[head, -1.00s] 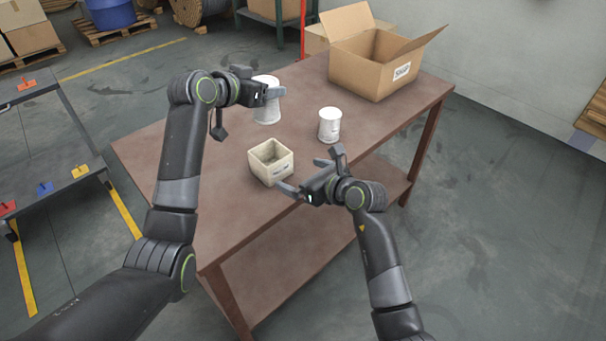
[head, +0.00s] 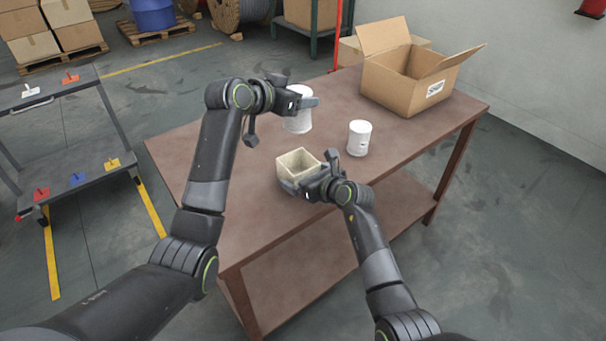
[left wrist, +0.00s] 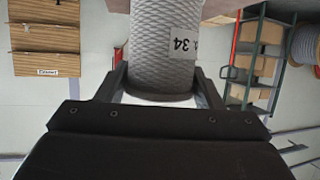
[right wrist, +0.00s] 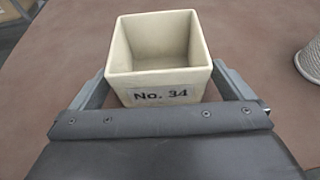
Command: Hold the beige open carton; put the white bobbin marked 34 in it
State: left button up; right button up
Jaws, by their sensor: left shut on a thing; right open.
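The white bobbin marked 34 (head: 298,122) is upright over the table's far left part. Its 34 label shows in the left wrist view (left wrist: 157,45). My left gripper (head: 300,97) is shut on it; I cannot tell whether its base touches the table. The beige open carton (head: 297,163) stands on the table nearer me. In the right wrist view the carton (right wrist: 160,92) reads "No. 34" and is empty. My right gripper (right wrist: 158,84) is open, with one finger along each side of the carton.
Another white bobbin (head: 359,138) stands on the brown table (head: 240,245), right of the carton. A large open cardboard box (head: 405,85) stands at the table's far right. A grey cart (head: 75,180) is at the left. The table's left part is clear.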

jog(key=shift+x, duration=0.8)
jog(key=c, duration=0.9)
pick_arm(q)
send_over(308, 153)
jog(key=s+a, duration=0.3)
jog(key=shift+s+f, duration=0.2)
jog(key=shift+f, duration=4.6)
jog(key=shift+f, duration=3.85)
jog(key=o, duration=1.1)
jog(key=shift+s, duration=0.1)
jog(key=shift+s, duration=0.1)
jog(key=v, duration=1.1)
jog(key=shift+s+a+r, duration=0.2)
jog(key=shift+a, duration=0.15)
